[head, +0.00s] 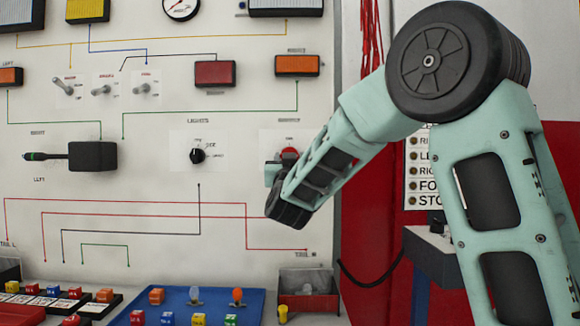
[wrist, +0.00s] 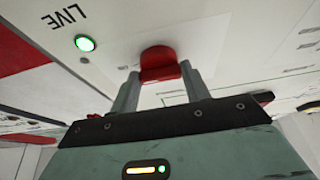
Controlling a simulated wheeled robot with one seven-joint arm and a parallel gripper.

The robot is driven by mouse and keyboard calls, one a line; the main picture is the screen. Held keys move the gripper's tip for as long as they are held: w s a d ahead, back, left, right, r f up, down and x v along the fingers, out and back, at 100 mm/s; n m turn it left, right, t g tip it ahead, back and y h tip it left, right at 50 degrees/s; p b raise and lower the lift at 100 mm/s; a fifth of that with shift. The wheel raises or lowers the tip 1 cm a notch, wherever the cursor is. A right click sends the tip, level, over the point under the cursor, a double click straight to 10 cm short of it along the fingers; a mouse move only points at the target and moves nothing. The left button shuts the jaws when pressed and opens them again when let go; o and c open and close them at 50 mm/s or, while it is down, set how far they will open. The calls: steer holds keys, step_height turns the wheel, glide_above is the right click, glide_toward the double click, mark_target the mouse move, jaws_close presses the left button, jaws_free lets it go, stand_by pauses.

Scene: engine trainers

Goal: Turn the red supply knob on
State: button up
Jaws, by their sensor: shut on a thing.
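The red supply knob (head: 289,153) is on the white board, at the right, partly hidden by my arm in the head view. In the wrist view the red knob (wrist: 160,63) sits between the two grey fingertips of my gripper (wrist: 159,78). The fingers are shut on its sides. In the head view my gripper (head: 273,172) is at the board and mostly hidden behind my wrist. A round green light (wrist: 85,43) marked LIVE glows near the knob in the wrist view. The knob's pointer and position marks cannot be read.
A black lights knob (head: 197,155) is left of the supply knob. A black lever box (head: 93,156) and several toggle switches are farther left. Below stand a blue tray (head: 180,304) with small parts and a red bin (head: 308,301). A dark cable hangs at the right.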

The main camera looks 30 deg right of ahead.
steer(key=shift+f, duration=0.1)
stand_by(0.4)
steer(key=o, duration=1)
steer(key=shift+a, duration=0.1)
steer(key=v, duration=1.7)
steer(key=shift+s+a, duration=0.1)
steer(key=shift+s, duration=0.05)
